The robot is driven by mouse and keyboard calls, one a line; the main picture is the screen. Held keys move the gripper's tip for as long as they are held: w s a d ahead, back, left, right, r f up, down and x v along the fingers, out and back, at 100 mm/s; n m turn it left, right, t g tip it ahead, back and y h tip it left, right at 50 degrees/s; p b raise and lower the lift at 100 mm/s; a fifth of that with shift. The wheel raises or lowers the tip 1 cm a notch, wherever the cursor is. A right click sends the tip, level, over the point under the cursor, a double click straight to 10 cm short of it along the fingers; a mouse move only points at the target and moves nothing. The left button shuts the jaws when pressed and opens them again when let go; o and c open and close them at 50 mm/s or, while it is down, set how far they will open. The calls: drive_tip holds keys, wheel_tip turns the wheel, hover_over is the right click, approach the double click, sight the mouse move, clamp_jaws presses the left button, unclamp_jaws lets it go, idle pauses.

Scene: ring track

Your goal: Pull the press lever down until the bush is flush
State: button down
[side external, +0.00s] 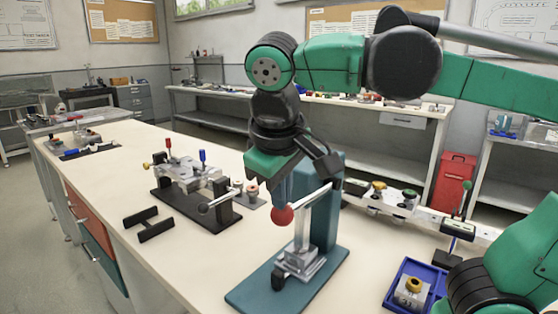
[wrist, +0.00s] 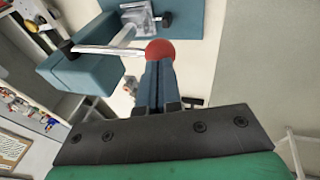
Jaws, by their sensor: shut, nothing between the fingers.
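The press (side external: 328,215) has a teal column and base plate on the bench. Its lever (side external: 312,199) is a metal rod that slopes down to a red ball knob (side external: 282,215). A metal ram hangs over a silver block (side external: 300,262) on the base; I cannot make out the bush there. My gripper (side external: 281,198) is shut and empty, its fingers pointing down at the knob. In the wrist view the shut fingertips (wrist: 159,66) meet the edge of the red knob (wrist: 160,48); I cannot tell whether they touch it.
A black-based fixture (side external: 195,195) with red and blue handles stands left of the press. A black bracket (side external: 149,223) lies at the front left. A blue tray (side external: 412,285) with a ringed part is at the right.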

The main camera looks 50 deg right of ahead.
drive_tip(key=shift+d+f, duration=0.1)
drive_tip(key=shift+f, duration=0.2)
drive_tip(key=shift+f, duration=0.1)
drive_tip(key=shift+w+f, duration=0.1)
drive_tip(key=shift+f, duration=0.5)
drive_tip(key=v, duration=1.4)
drive_tip(key=shift+a, duration=0.4)
